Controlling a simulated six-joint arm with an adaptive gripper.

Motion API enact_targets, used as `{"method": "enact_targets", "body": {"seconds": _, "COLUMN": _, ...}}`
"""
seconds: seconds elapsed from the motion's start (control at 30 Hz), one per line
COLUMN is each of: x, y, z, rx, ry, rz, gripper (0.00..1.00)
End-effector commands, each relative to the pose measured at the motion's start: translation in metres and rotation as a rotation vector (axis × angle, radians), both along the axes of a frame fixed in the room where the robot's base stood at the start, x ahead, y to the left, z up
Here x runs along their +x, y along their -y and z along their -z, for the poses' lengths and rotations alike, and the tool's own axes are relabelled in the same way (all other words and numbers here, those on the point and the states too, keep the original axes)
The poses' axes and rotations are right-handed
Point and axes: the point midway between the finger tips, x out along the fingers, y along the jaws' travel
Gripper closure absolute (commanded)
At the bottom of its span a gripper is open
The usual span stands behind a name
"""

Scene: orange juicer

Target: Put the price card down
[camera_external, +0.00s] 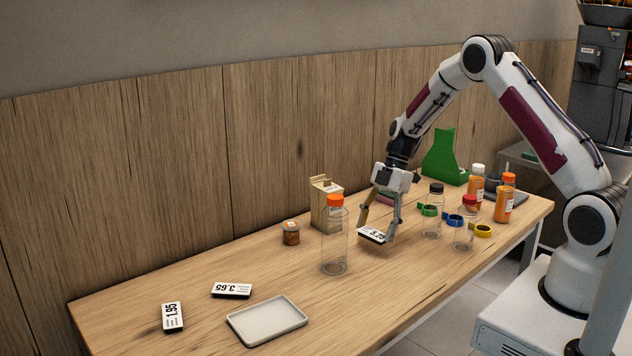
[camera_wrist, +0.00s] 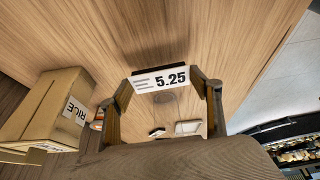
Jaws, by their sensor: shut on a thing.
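A white price card with black print (camera_external: 372,235) is between the fingers of my gripper (camera_external: 378,228), close above the wooden table; I cannot tell whether it touches the table. In the wrist view the card (camera_wrist: 160,79) reads 5.25 and has a dark edge behind it. The two fingers of my gripper (camera_wrist: 163,85) close on its left and right ends. Two other price cards lie on the table at the left, one reading 3.65 (camera_external: 231,290) and one reading 1.95 (camera_external: 173,316).
An empty clear bottle with an orange cap (camera_external: 334,240) and a beige carton (camera_external: 326,205) stand left of my gripper. Bottles (camera_external: 433,212) and coloured rings (camera_external: 482,230) stand to its right. A white tray (camera_external: 267,320) lies near the front-left edge. The table's front middle is clear.

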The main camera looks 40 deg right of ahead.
Motion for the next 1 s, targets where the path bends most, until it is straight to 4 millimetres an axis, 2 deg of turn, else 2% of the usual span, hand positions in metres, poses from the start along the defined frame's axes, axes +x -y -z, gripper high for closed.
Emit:
{"method": "enact_targets", "body": {"seconds": 0.2, "x": 0.001, "y": 0.0, "z": -0.033, "rx": -0.001, "ry": 0.003, "rz": 0.0, "gripper": 0.58}}
{"method": "enact_targets", "body": {"seconds": 0.4, "x": 0.0, "y": 0.0, "z": -0.052, "rx": -0.002, "ry": 0.004, "rz": 0.001, "gripper": 0.58}}
{"method": "enact_targets", "body": {"seconds": 0.6, "x": -0.001, "y": 0.0, "z": -0.058, "rx": -0.003, "ry": 0.005, "rz": 0.002, "gripper": 0.58}}
{"method": "enact_targets", "body": {"seconds": 1.0, "x": -0.001, "y": 0.0, "z": -0.058, "rx": -0.003, "ry": 0.005, "rz": 0.002, "gripper": 0.58}}
